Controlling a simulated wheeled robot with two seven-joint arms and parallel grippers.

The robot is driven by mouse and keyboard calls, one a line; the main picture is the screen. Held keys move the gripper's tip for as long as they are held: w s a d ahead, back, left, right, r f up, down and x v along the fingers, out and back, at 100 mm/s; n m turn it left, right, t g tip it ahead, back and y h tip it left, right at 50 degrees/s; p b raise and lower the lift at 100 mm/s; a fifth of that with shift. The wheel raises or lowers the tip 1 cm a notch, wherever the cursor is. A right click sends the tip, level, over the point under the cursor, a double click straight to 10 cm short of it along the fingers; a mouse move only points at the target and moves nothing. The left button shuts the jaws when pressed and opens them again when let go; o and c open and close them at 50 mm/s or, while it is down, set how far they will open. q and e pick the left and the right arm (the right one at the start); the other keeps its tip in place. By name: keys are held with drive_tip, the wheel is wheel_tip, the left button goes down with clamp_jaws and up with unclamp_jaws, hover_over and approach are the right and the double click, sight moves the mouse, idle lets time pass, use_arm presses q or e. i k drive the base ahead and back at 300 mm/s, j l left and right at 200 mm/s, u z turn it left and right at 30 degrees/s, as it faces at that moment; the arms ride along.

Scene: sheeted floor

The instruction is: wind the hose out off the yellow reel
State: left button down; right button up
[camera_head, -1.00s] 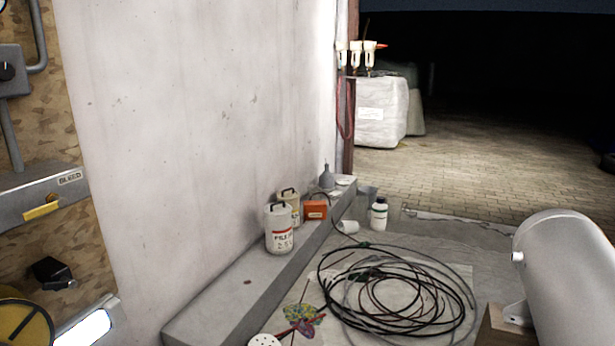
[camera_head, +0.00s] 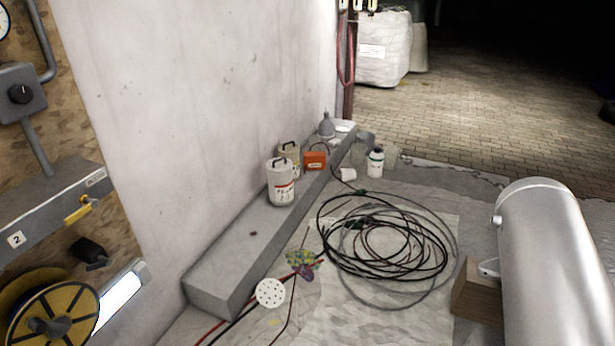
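The yellow reel (camera_head: 52,312) is at the lower left, mounted by the wooden board. It has a yellow face with dark openings and a dark hub; its left side is cut off by the picture edge. I cannot tell whether hose is wound on it. A loose coil of black hose or cable (camera_head: 385,245) lies on the floor sheet; I cannot tell whether it joins the reel. Red and black lines (camera_head: 262,303) run over the floor towards the lower left. Neither of my grippers is in view.
A concrete ledge (camera_head: 232,262) runs along the wall, with white canisters (camera_head: 281,184), an orange box (camera_head: 314,161) and a grey funnel on it. A silver tank (camera_head: 548,262) on a wooden block (camera_head: 478,294) fills the lower right. Brick paving beyond is open.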

sight(44, 306)
drive_tip(key=u, duration=1.7)
